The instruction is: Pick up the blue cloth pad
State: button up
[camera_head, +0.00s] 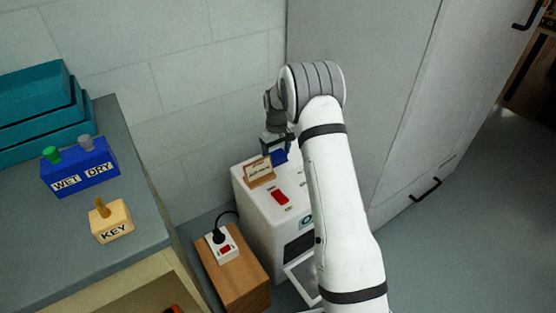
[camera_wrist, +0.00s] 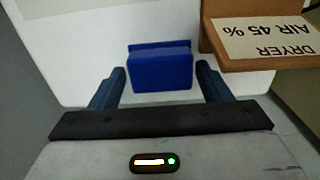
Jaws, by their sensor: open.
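The blue cloth pad (camera_wrist: 160,69) is a small blue block on the white top of a box-shaped unit. In the wrist view it sits between and just beyond the tips of my open gripper (camera_wrist: 160,82), with a finger on either side. I see no clear contact between fingers and pad. In the head view the pad (camera_head: 279,156) shows partly, below my gripper (camera_head: 274,148), behind a small sign. My arm hides part of the unit's right side there.
A wooden sign (camera_wrist: 262,40) reading "DRYER AIR 45 %" stands close to the right finger. The white unit (camera_head: 246,181) has a red switch (camera_head: 280,195). A power strip (camera_head: 222,245) lies on a wooden block. A bench (camera_head: 150,212) holds blue "WET DRY" (camera_head: 80,168) and "KEY" (camera_head: 111,221) blocks.

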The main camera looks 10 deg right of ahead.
jog(key=shift+f, duration=0.1)
jog(key=shift+c, duration=0.2)
jog(key=c, duration=0.7)
